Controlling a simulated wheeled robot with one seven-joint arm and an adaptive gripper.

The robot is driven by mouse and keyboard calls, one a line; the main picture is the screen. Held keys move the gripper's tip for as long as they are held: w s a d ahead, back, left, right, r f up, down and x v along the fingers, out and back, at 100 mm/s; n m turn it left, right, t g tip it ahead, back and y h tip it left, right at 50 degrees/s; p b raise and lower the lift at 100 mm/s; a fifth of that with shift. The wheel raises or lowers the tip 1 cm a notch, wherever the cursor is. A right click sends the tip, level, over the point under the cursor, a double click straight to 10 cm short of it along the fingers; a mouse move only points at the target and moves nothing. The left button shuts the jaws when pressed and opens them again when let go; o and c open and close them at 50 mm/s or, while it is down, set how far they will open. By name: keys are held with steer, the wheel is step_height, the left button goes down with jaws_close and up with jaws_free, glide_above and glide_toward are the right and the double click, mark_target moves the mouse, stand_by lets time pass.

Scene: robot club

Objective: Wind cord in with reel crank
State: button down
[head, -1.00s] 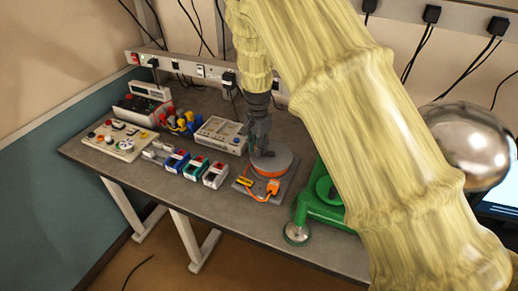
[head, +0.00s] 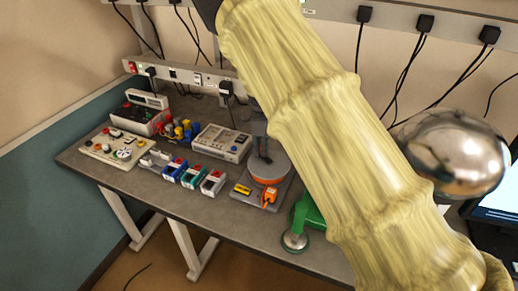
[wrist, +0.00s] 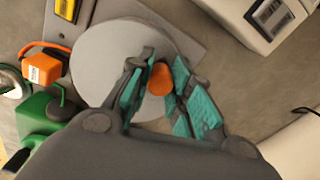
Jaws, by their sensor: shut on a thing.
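The cord reel (head: 270,175) has a grey disc top and an orange rim, and sits on a grey plate (head: 246,201) near the bench's front edge. In the wrist view its disc (wrist: 95,60) lies below my gripper. My gripper (wrist: 162,66) is shut on the orange crank knob (wrist: 160,80), with teal pads on both sides of it. In the head view my gripper (head: 263,150) is over the disc, partly hidden by my arm. An orange plug-like block (head: 269,197) is at the plate's front; it also shows in the wrist view (wrist: 43,69). Little or no loose cord is visible.
A green stand (head: 307,214) with a round foot (head: 294,241) is close on the right. A grey instrument box (head: 222,142) stands behind left. Several small coloured boxes (head: 192,175) line the left. A shiny metal sphere (head: 452,150) is further right.

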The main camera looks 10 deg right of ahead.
steer(key=shift+w+d+m, duration=0.15)
steer(key=shift+d+m, duration=0.3)
steer(key=shift+m, duration=0.55)
steer(key=c, duration=1.3)
jaws_free()
steer(key=shift+o, duration=0.2)
steer(key=shift+r, duration=0.1)
step_height(320, 180, up, 8)
steer(key=shift+f, duration=0.2)
steer(key=shift+a+r, duration=0.1)
steer(key=shift+r, duration=0.15)
